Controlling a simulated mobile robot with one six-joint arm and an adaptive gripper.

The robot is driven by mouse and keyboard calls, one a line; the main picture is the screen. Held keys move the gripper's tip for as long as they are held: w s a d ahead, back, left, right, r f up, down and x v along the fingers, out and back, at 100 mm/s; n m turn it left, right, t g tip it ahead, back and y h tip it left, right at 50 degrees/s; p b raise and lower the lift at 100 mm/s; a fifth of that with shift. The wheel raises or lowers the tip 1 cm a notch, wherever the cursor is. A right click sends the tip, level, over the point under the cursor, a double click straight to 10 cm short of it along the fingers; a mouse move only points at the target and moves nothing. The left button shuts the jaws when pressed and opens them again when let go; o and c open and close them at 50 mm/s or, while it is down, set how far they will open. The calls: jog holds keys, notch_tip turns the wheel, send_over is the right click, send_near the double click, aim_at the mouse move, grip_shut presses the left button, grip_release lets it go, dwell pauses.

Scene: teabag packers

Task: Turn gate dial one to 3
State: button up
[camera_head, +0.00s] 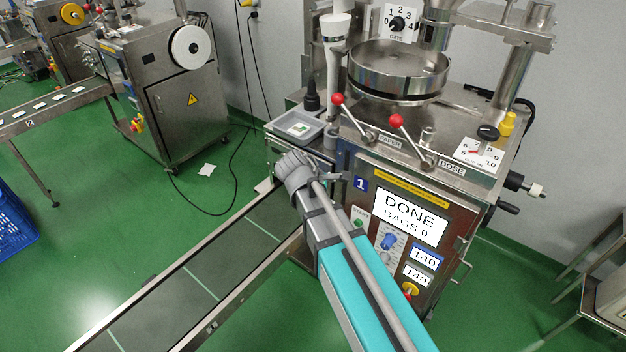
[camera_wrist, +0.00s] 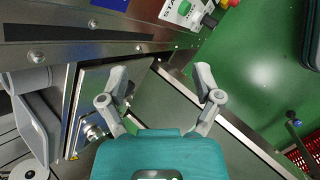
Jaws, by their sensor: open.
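The gate dial (camera_head: 397,24) is a black knob on a white plate marked 0 to 4 with the word GATE. It stands at the top of the machine with the blue number 1 label (camera_head: 361,184). Which number the knob points at is too small to tell. The dial does not show in the wrist view. My gripper (camera_wrist: 160,75) is open and empty in the wrist view, its two grey fingers spread above the conveyor. In the head view my arm reaches up to the machine's left front, well below and left of the dial.
A round steel bowl (camera_head: 398,69) sits in front of and below the dial. Two red-knobbed levers (camera_head: 397,121) stick up before it. A grey tray (camera_head: 297,129) is at the left. A conveyor (camera_head: 205,270) runs to the lower left.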

jog(key=s+d+f+m+g+y, duration=0.4)
jog(key=s+d+m+y, duration=0.2)
jog(key=s+d+m, duration=0.6)
jog(key=m, duration=0.4)
jog(key=shift+s+d, duration=0.2)
jog(key=shift+s, duration=0.05)
jog(key=shift+f, duration=0.1)
jog(key=c, duration=0.4)
jog(key=shift+o, duration=0.2)
jog(key=shift+a, duration=0.1)
